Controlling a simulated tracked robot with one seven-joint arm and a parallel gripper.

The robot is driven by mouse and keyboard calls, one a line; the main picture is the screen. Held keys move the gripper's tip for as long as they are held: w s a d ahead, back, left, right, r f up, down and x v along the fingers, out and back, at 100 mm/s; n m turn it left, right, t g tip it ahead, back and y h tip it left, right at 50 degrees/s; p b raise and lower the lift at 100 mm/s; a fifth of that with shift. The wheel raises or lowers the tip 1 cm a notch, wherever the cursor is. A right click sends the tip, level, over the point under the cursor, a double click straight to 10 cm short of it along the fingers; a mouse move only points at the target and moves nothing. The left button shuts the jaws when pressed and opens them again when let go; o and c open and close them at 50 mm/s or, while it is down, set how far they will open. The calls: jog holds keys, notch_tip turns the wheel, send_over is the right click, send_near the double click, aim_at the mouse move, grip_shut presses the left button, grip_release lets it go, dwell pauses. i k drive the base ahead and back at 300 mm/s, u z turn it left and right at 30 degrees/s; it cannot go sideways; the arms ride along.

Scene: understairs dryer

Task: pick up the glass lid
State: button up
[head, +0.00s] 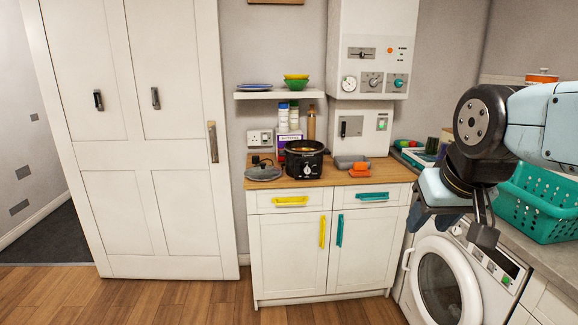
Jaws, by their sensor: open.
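The glass lid (263,173) is round with a dark knob and lies on the left end of the wooden worktop (325,180), left of a black slow cooker (304,160). The cooker stands without a lid on it and shows orange-brown contents. My gripper (452,225) is at the right of the head view, in front of the washing machine. It is open, and nothing shows between its fingers. It is far to the right of the lid and apart from it.
Bottles and a box (288,130) stand behind the cooker. Orange and grey items (356,165) lie to its right. A shelf (280,95) with bowls hangs above. A teal basket (540,200) and washing machine (445,280) are at right. The floor in front (150,300) is clear.

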aim_at(263, 172)
jog(key=z, duration=0.15)
jog(key=i, duration=1.05)
jog(key=u, duration=0.6)
jog(key=i, duration=1.2)
jog(key=u, duration=0.75)
jog(key=k, duration=0.5)
jog(key=u, duration=0.3)
jog(key=i, duration=0.5)
jog(key=z, duration=0.2)
